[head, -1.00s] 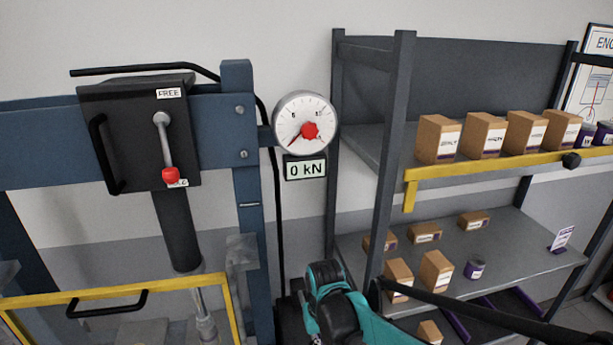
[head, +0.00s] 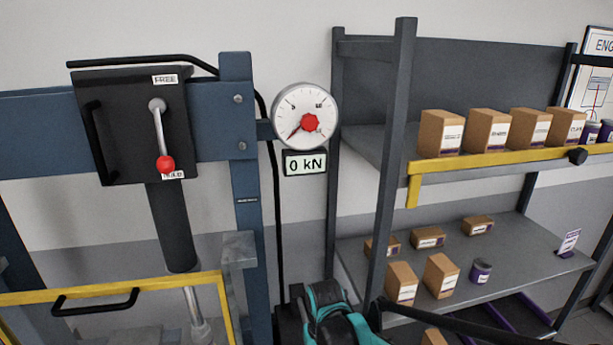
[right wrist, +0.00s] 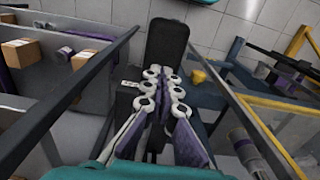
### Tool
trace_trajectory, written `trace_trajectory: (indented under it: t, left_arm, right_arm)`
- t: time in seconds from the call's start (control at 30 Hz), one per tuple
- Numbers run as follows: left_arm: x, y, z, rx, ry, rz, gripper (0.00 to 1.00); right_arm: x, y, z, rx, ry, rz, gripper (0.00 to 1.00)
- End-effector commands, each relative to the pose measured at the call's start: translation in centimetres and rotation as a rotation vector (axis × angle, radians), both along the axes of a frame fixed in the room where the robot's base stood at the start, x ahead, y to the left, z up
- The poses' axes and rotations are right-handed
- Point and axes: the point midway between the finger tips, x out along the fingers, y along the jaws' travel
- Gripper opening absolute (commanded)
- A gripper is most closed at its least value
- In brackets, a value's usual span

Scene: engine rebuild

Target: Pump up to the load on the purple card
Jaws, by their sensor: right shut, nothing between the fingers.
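The press has a dark valve box (head: 130,125) with a red-knobbed lever (head: 159,135) pointing down, away from the FREE label; the knob partly hides the lower label. The dial gauge (head: 305,115) has its red needle at the lower left, and the display (head: 305,163) reads 0 kN. A small white and purple card (head: 569,242) stands on the lower shelf, too small to read. My right gripper (right wrist: 163,73) is shut and empty, in front of a dark upright part (right wrist: 166,40) that I cannot identify for sure. In the head view its fingers are hidden. My left gripper is out of view.
A grey shelf rack (head: 393,150) with a yellow rail (head: 480,162) stands right of the press, holding several cardboard boxes (head: 440,132) and cans. A yellow-framed guard (head: 150,284) crosses the press front. Dark posts flank my right gripper closely.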

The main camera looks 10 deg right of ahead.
Motion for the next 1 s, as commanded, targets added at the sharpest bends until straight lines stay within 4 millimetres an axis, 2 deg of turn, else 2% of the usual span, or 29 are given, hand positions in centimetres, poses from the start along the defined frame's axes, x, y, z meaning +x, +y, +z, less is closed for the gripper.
trace_trajectory:
  t: [0.03,0.7,0.87,1.0]
  left_arm:
    - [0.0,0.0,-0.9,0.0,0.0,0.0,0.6]
    - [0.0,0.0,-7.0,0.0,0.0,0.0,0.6]
    - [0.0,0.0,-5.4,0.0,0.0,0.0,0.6]
    - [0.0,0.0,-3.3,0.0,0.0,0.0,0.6]
  right_arm:
    - [0.0,0.0,-1.0,0.0,-0.001,0.0,0.0]
    - [0.0,0.0,-8.4,0.0,0.0,0.0,0.0]
    - [0.0,0.0,-6.5,0.0,0.0,0.0,0.0]
    - [0.0,0.0,-3.9,0.0,0.0,0.0,0.0]
